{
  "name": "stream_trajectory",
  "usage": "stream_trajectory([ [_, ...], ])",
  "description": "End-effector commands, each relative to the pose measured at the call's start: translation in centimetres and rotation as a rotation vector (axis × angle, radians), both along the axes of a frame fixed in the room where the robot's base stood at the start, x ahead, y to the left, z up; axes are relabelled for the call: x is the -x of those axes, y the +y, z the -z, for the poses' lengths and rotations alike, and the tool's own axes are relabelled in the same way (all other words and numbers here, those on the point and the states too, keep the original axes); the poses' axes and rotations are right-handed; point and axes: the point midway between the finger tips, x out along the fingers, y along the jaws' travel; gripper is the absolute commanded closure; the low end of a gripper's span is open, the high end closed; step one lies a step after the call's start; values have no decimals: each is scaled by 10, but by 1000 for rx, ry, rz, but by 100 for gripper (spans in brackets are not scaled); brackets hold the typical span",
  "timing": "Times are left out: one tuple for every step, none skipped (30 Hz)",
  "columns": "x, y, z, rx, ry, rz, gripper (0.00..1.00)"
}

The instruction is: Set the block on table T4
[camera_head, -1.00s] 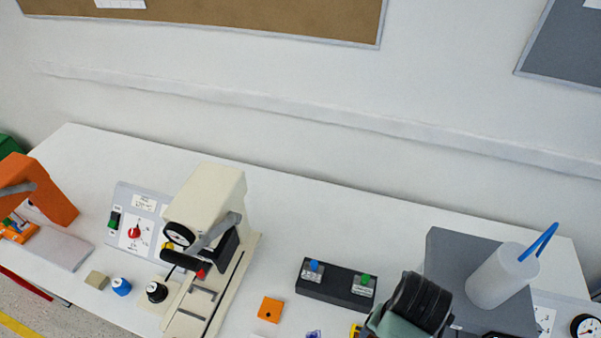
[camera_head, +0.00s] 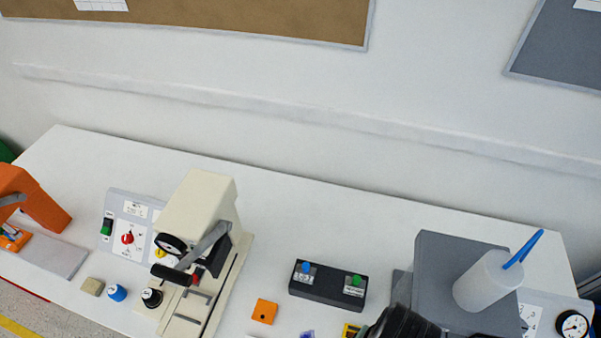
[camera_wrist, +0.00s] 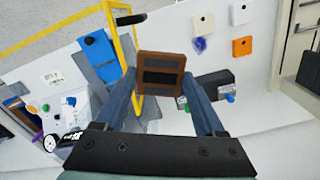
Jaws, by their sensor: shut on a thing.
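A brown block (camera_wrist: 160,62) with dark bands across its face is held between the two blue-grey fingers of my gripper (camera_wrist: 160,82) in the wrist view. My gripper is shut on it, above the white table. The white table (camera_head: 330,210) runs along the wall in the head view, and its top also shows in the wrist view (camera_wrist: 258,88). I cannot read any T4 mark on it. In the head view the gripper and block are out of sight; only a dark part of my arm shows at the bottom edge.
A cream press (camera_head: 205,205) stands left of the middle. A grey box (camera_head: 435,260) and a white cylinder (camera_head: 482,285) with a blue tube stand at the right. Clear tabletop lies behind the button box.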

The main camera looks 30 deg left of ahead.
Motion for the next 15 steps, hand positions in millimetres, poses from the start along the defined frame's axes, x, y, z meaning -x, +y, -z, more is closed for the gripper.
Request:
stream_trajectory([
  [-1,1,22,-1,1,-2,85],
  [-1,1,27,-1,1,-2,85],
  [-2,1,33,-1,1,-2,85],
  [-2,1,37,-1,1,-2,85],
  [-2,1,44,-1,1,-2,85],
  [-2,1,50,-1,0,-2,85],
  [-2,1,54,-1,0,-2,85],
  [-2,1,58,-1,0,-2,85],
  [-2,1,62,-1,0,-3,85],
  [-2,1,66,-1,0,-3,85],
  [-2,1,69,-1,0,-3,85],
  [-2,1,71,-1,0,-3,85],
  [-2,1,73,-1,0,-3,85],
  [-2,1,74,-1,0,-3,85],
  [-2,1,75,-1,0,-3,85],
])
